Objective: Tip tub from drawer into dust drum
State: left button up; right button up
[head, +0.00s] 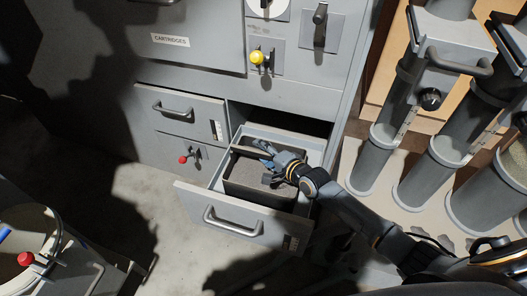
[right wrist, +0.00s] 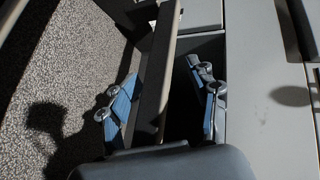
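The tub (head: 254,194) is a dark open box sitting in the pulled-out grey drawer (head: 238,223), with grey granular dust in it. My right gripper (head: 267,163) reaches in from the right over the tub. In the right wrist view the open blue fingers (right wrist: 162,85) straddle a tub wall (right wrist: 158,75). One finger is on the dust side, and the other is over the dark gap beside the drawer wall. A space shows between the wall and the right finger. At the lower left is a round drum-like container (head: 40,218); I cannot tell whether it is the dust drum. My left gripper is out of view.
The drawer's front handle (head: 233,222) faces the open floor. The cabinet (head: 190,75) rises behind, with a yellow knob (head: 258,57) and a red knob (head: 183,160). Grey cylinders (head: 373,158) stand at the right. Bare concrete floor (head: 130,210) lies to the left of the drawer.

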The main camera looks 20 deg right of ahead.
dwell(0.4)
jog(key=shift+f+b, duration=0.2)
jog(key=shift+b, duration=0.15)
jog(key=shift+s+d+r, duration=0.1)
jog(key=shift+s+r, duration=0.05)
jog(key=shift+s, duration=0.05)
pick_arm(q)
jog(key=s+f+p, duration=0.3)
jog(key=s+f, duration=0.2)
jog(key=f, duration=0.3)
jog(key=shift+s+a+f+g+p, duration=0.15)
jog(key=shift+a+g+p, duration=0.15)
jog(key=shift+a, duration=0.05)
pick_arm(e)
jog(key=v, duration=1.3)
jog(key=shift+d, duration=0.1)
